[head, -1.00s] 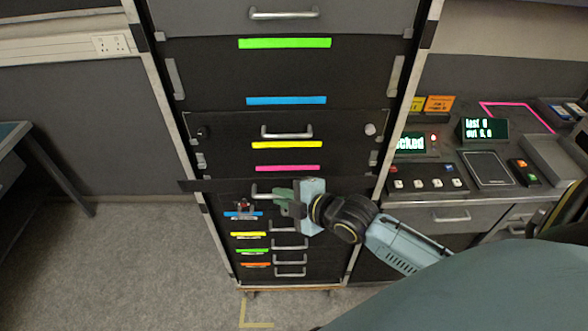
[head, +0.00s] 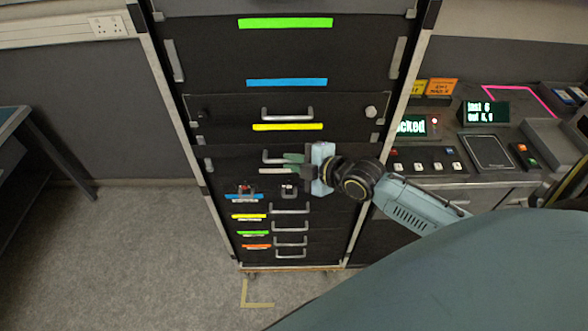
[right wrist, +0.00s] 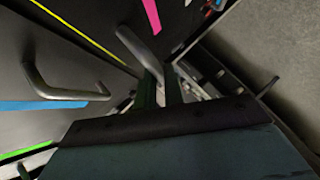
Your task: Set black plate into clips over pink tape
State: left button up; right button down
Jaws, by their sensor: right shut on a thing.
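The black plate (head: 235,168) stands in front of the rack in the head view, below the yellow tape. My right gripper (head: 284,165) is shut on its grey handle (head: 268,155). In the right wrist view the handle (right wrist: 138,45) runs up to the gripper fingers (right wrist: 160,85). The pink tape (right wrist: 151,14) shows in the right wrist view but is hidden in the head view, where the plate covers that height. Grey clips (head: 374,138) show at the rack's side near there. I cannot tell whether the plate touches the clips. My left gripper is out of view.
Above are panels with yellow tape (head: 288,127), blue tape (head: 287,82) and green tape (head: 286,23). Below are several small drawers with handles (head: 290,241) and coloured tapes. A control desk (head: 440,170) stands right of the rack. The floor (head: 130,245) at the left is clear.

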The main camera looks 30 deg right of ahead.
aim_at(294, 151)
jog(key=shift+w+d+f+b, duration=0.1)
jog(key=shift+w+d+b, duration=0.4)
jog(key=shift+w, duration=0.25)
jog(key=shift+w+d+r+b, duration=0.1)
jog(key=shift+w+d+b, duration=0.25)
jog(key=shift+w+b, duration=0.3)
jog(key=shift+w+d+f+b, duration=0.1)
jog(key=shift+w+d+b, duration=0.4)
jog(key=shift+w, duration=0.3)
jog(key=shift+t, duration=0.3)
jog(key=shift+p, duration=0.3)
jog(key=shift+f+b, duration=0.4)
jog(key=shift+f, duration=0.4)
dwell(1.0)
dwell(0.5)
jog(key=shift+d+f, duration=0.1)
dwell(0.6)
jog(key=shift+w, duration=0.1)
